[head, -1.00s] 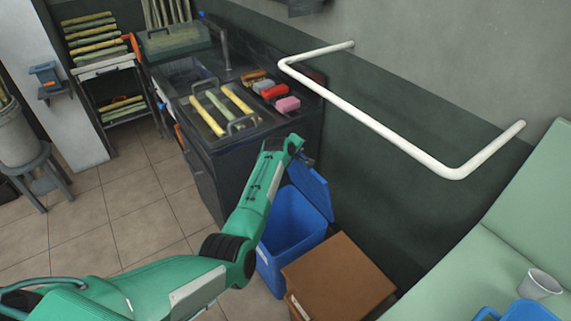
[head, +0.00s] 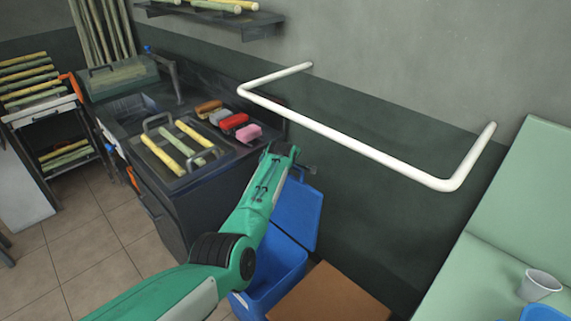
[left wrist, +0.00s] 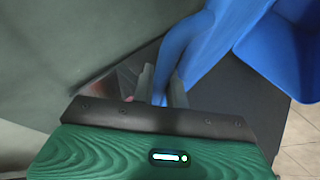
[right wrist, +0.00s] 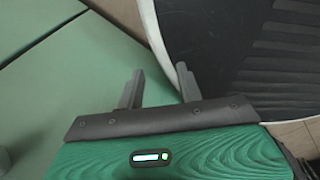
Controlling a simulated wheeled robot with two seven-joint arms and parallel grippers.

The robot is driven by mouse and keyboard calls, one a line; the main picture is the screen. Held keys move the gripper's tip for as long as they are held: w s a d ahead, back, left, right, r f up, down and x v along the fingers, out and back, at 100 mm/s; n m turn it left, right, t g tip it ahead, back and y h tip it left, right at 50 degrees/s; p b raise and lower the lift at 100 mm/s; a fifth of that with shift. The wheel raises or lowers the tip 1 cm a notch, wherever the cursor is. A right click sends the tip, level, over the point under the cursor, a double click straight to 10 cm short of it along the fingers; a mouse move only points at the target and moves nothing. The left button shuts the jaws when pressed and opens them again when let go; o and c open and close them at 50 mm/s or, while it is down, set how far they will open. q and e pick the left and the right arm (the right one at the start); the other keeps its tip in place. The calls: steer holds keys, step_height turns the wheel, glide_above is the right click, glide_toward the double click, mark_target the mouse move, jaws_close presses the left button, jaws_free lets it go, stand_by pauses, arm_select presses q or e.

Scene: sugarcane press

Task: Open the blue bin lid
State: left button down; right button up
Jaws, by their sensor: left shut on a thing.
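The blue bin (head: 272,272) stands on the floor below the dark counter, partly hidden by my left arm. Its blue lid (head: 297,213) is swung up, tilted back towards the wall, and the bin's mouth shows open. My left gripper (head: 305,168) is at the lid's upper edge. In the left wrist view, the fingers of my left gripper (left wrist: 162,88) are closed around a blue rim of the lid (left wrist: 183,48). My right gripper is outside the head view. In the right wrist view, my right gripper (right wrist: 160,80) is open with nothing between its fingers.
A brown box (head: 330,294) stands just right of the bin. A white wall rail (head: 350,152) juts out above it. The dark counter (head: 190,190) carries a tray of canes and coloured blocks. A green bench (head: 500,235) with a cup is at the right.

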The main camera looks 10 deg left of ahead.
arm_select(q)
steer(key=shift+w+d, duration=0.1)
steer(key=shift+w, duration=0.1)
steer(key=shift+r, duration=0.1)
steer(key=c, duration=1.4)
jaws_free()
steer(key=shift+s, duration=0.1)
